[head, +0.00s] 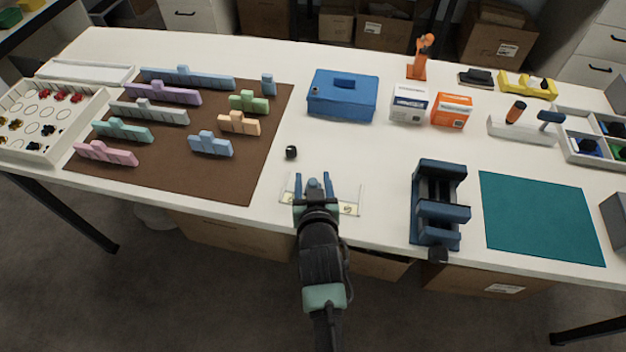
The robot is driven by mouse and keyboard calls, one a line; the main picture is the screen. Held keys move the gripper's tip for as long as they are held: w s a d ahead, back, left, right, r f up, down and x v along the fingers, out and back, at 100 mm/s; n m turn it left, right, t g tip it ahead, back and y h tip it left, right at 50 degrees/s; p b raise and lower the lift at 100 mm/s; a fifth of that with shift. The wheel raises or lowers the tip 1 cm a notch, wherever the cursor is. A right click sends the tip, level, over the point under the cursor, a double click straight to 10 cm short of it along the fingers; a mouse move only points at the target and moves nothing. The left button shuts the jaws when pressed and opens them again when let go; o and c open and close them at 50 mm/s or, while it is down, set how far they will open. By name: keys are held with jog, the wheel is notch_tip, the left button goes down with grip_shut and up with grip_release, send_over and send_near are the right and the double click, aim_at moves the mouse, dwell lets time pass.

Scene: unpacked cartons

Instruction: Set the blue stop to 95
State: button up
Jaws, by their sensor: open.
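The blue stop (314,190) stands on a pale scale strip (350,198) at the front edge of the white table. My gripper (313,185) is open, with its fingers on either side of the stop. I cannot tell whether they touch it. The hand covers the middle of the strip, and the scale's numbers are too small to read, so I cannot tell the stop's setting.
A small black knob (291,152) lies behind the strip to the left. A brown mat (180,165) with several coloured blocks lies left. A blue box (343,100) stands behind.

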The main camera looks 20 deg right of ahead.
grip_shut()
dwell(1.4)
